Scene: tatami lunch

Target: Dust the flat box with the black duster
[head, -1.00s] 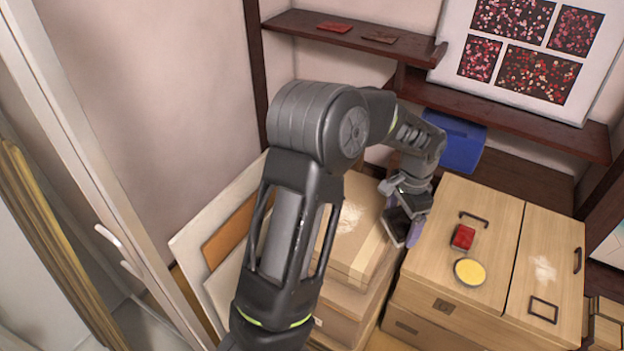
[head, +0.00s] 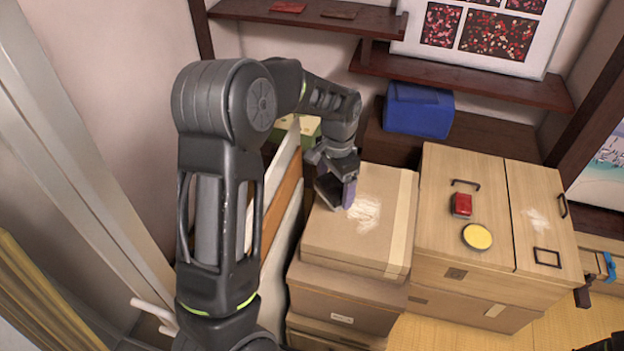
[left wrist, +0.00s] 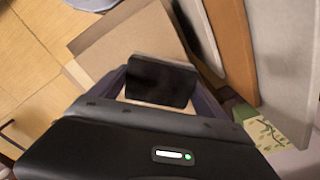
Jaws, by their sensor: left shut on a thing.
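The flat box (head: 335,238) is a tan cardboard carton with a pale tape strip, on top of a stack of cartons in the head view. A whitish dusty patch (head: 366,212) marks its top. My left gripper (head: 340,188), with purplish fingers, is shut on the black duster (left wrist: 160,82), a dark flat block in the left wrist view. In the head view the duster is partly hidden by the fingers. It is over the back left of the box top, beside the dusty patch; I cannot tell whether it touches. My right gripper is not clearly seen.
A wooden cabinet (head: 450,240) stands right of the cartons, with a red item (head: 461,204) and a yellow round tin (head: 477,237) on top. Upright panels (head: 285,205) lean at the left. A blue bin (head: 418,110) stands behind, under dark shelves (head: 470,75).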

